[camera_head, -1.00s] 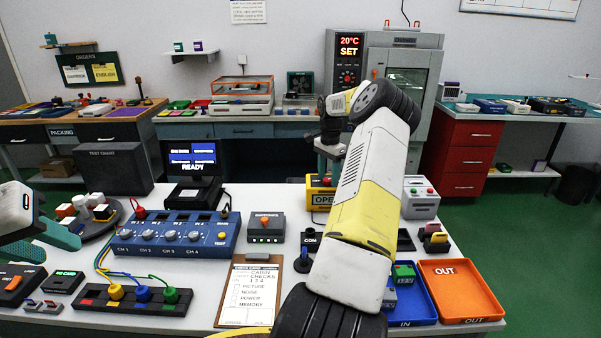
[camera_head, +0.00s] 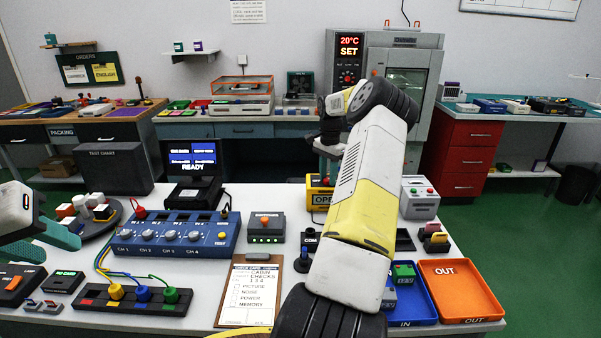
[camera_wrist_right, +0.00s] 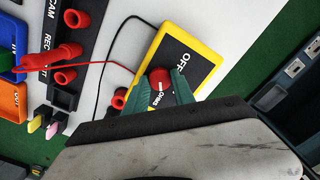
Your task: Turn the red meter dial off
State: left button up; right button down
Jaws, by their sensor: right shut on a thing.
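The yellow meter (camera_wrist_right: 205,38) with a dark face lies below my right gripper in the right wrist view. Its round red dial (camera_wrist_right: 160,80) sits between the green fingers of my right gripper (camera_wrist_right: 164,77), which are shut on it. In the head view the yellow meter (camera_head: 311,196) is partly hidden behind my right arm, and its display shows letters starting "OPE".
A black lead and a red lead run by the meter in the right wrist view.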

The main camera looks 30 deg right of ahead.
aim_at(328, 179)
jog(key=n, duration=2.2)
jog(key=shift+n, duration=0.4)
dwell(0.3)
jog(key=c, duration=1.1)
grip_release()
jog(key=shift+o, duration=0.2)
jog(key=shift+r, duration=3.95)
